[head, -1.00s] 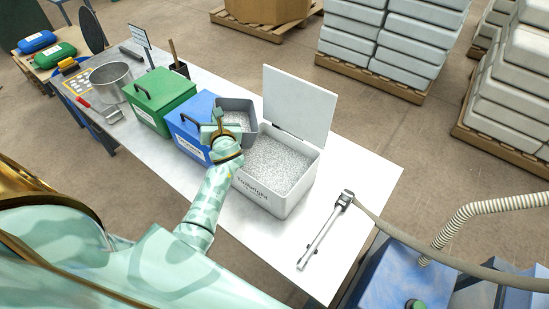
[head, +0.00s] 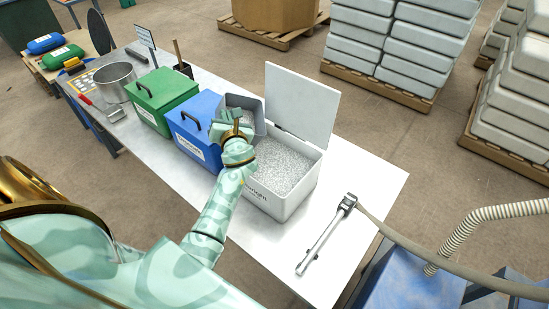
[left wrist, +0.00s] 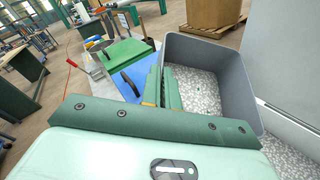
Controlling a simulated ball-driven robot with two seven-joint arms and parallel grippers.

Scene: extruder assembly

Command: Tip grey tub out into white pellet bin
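The grey tub (head: 246,103) is an open box over the left side of the white pellet bin (head: 290,205), tilted towards the bin. My left gripper (head: 229,128) is at its near left side, with its fingers closed on the tub's wall. In the left wrist view the fingers (left wrist: 165,92) meet the wall of the tub (left wrist: 230,62), and speckled pellets show inside its outline. I cannot tell whether these lie in the tub or in the bin below. The bin's lid stands open and pellets (head: 285,160) fill much of it. My right gripper is out of view.
A blue lidded bin (head: 197,125) and a green lidded bin (head: 162,95) stand left of the white bin. The raised lid (head: 302,100) stands behind it. A metal wand with a hose (head: 328,235) lies on the right of the table (head: 375,185).

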